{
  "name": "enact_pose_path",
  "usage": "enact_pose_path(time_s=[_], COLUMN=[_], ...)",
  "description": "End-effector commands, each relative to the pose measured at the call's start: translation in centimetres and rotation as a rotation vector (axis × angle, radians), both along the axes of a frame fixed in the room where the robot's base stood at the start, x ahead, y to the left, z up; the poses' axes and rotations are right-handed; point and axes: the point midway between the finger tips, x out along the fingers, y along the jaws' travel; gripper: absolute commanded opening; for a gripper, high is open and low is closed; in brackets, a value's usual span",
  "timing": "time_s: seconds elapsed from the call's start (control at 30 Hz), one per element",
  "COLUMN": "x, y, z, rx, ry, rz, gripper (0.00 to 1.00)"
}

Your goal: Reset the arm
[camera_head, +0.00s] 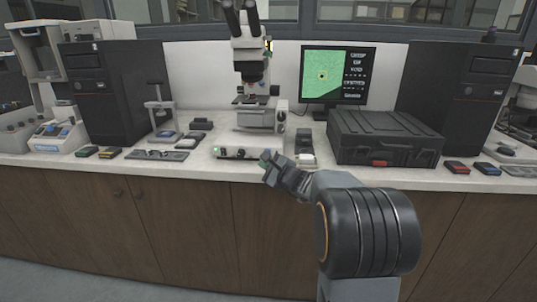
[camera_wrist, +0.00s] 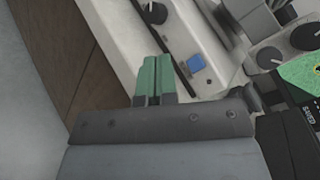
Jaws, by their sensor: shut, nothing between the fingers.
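My arm reaches from the lower right of the head view toward the front edge of the bench. My gripper (camera_head: 267,160) is at the front edge of the white bench top (camera_head: 215,170), in front of the microscope. In the wrist view the gripper's two green fingertips (camera_wrist: 155,76) lie side by side, closed together. Nothing shows between them. I cannot tell from these frames whether the fingertips touch anything on the bench.
A black case (camera_head: 385,140) stands right of my gripper, with a monitor (camera_head: 337,75) behind it. A microscope (camera_head: 252,90) stands behind my gripper. Small slabs (camera_head: 160,155) lie to the left. The space before the wooden cabinets (camera_head: 190,220) is clear.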

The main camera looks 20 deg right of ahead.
Motion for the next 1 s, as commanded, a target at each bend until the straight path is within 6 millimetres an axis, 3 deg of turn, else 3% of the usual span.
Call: enact_pose_path(time_s=[0.4, 0.47, 0.57, 0.67, 0.8, 0.9, 1.0], x=[-0.1, -0.4, -1.7, -4.4, -10.4, -15.0, -19.2], y=[0.2, 1.0, 3.8, 7.9, 13.4, 15.4, 15.9], z=[0.2, 0.8, 2.6, 4.8, 7.3, 8.3, 9.2], rx=[-0.007, -0.031, -0.124, -0.294, -0.612, -0.857, -1.097], ry=[0.002, 0.007, 0.029, 0.067, 0.131, 0.172, 0.207], rz=[0.008, 0.031, 0.126, 0.286, 0.564, 0.75, 0.911], gripper=[0.0, 0.0, 0.0, 0.0, 0.0, 0.0, 0.0])
